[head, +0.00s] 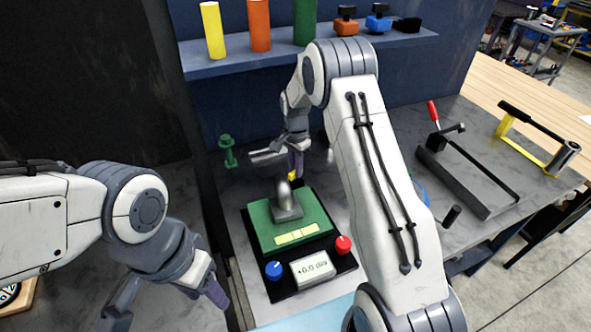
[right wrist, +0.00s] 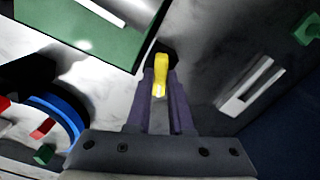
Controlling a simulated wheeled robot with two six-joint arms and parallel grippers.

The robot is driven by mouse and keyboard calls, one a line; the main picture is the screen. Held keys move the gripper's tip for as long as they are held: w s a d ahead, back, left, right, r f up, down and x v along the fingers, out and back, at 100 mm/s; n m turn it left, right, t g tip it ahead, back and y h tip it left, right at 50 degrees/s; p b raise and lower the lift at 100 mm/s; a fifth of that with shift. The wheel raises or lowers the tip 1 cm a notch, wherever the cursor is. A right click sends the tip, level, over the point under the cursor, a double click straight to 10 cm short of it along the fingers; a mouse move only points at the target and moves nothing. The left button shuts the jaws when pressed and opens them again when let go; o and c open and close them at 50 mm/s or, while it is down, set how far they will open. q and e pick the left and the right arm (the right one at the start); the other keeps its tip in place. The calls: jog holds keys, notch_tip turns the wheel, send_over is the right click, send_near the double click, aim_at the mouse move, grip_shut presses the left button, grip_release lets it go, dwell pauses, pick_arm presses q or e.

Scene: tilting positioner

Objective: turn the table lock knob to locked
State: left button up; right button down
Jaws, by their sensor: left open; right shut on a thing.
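The positioner has a green tilting table (head: 315,215) with a grey metal part (head: 287,203) on it, over a black base (head: 335,262). A yellow knob (right wrist: 160,72) stands at the table's back edge; a bit of it shows in the head view (head: 296,179). My right gripper (right wrist: 158,88) is shut on this knob, with one finger on each side. It also shows in the head view (head: 297,160), partly hidden by its own arm. No lock marking is readable. My left gripper (head: 165,300) is open and empty, low at the left, apart from the positioner.
A green bolt-like part (head: 228,150) stands behind left. A shelf (head: 290,55) with coloured cylinders is at the back. A clamp tool (head: 465,170) lies right.

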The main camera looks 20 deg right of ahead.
jog(key=shift+m+b, duration=0.3)
jog(key=shift+m, duration=1.9)
jog(key=shift+r, duration=0.1)
jog(key=c, duration=0.8)
grip_release()
jog(key=shift+r, duration=0.45)
notch_tip(320, 180, up, 10)
jog(key=b, duration=0.2)
jog(key=shift+f, duration=0.25)
